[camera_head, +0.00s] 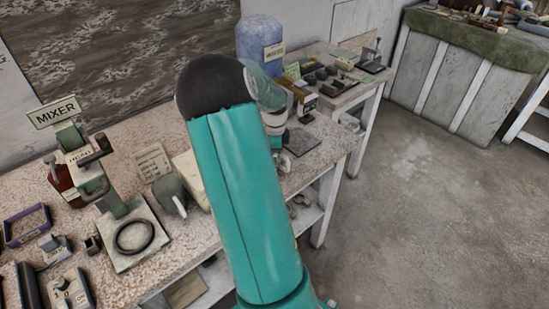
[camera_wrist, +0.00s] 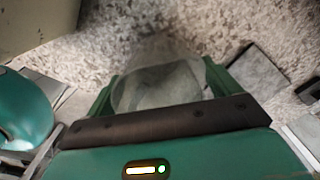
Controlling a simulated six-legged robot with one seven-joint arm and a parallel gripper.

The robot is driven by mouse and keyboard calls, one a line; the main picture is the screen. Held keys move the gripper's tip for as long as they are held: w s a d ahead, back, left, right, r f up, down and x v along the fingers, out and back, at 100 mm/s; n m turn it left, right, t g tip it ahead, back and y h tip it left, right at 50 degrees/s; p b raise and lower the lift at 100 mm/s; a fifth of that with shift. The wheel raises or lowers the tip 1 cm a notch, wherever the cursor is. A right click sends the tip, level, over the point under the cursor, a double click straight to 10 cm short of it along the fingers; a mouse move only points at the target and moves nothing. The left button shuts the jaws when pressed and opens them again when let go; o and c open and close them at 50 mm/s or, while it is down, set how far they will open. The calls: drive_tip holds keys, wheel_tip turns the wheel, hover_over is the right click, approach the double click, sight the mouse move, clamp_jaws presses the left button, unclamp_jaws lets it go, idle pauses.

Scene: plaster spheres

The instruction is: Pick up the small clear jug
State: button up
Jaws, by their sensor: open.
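The small clear jug (camera_wrist: 160,88) shows in the wrist view as a see-through, rounded vessel on the speckled worktop. My gripper (camera_wrist: 158,78) is open, with one green finger on each side of the jug. I cannot tell whether either finger touches it. The dark bar and green body of my gripper hide the near part of the jug. In the head view my teal arm reaches over the bench and covers this spot, so I cannot make out the jug there.
A blue container (camera_head: 259,45) stands behind my arm. Floor at right is clear.

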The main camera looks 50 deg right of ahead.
drive_tip(key=c, duration=1.1)
drive_tip(key=shift+r, duration=0.5)
wheel_tip(320, 180, up, 2)
drive_tip(key=shift+r, duration=0.2)
drive_tip(key=s+a+r, duration=0.6)
drive_tip(key=a+r, duration=0.3)
drive_tip(key=a, duration=0.3)
drive_tip(key=shift+a+r, duration=0.3)
